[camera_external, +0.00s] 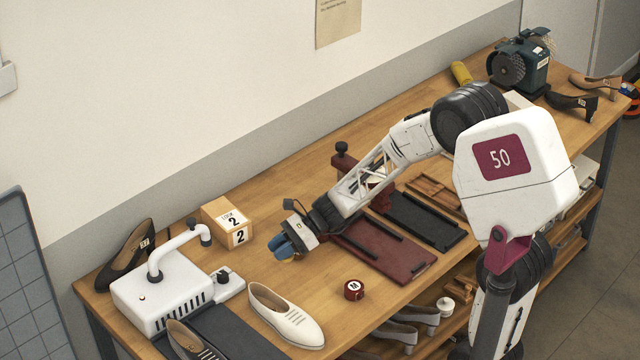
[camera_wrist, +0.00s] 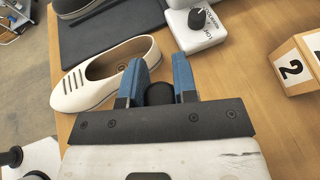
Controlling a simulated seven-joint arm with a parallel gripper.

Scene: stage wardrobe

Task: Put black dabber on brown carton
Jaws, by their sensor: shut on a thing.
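My gripper (camera_external: 284,247) has blue fingers and is raised over the table, to the right of the brown carton. In the wrist view my gripper (camera_wrist: 160,64) is shut on the black dabber (camera_wrist: 159,94), a rounded black thing between the fingers. The dabber cannot be made out in the external view, where the fingers hide it. The brown carton (camera_external: 222,220) is a small box marked with a 2 on its faces, standing on the table. Part of the carton (camera_wrist: 294,68) shows at the right edge of the wrist view, apart from my gripper.
A white machine (camera_external: 165,298) stands left of the carton, with a dark shoe (camera_external: 124,262) behind it. A cream shoe (camera_external: 284,316) and a round red tin (camera_external: 354,290) are in front. A dark red board (camera_external: 385,252) lies right of my gripper. Bare wood separates gripper and carton.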

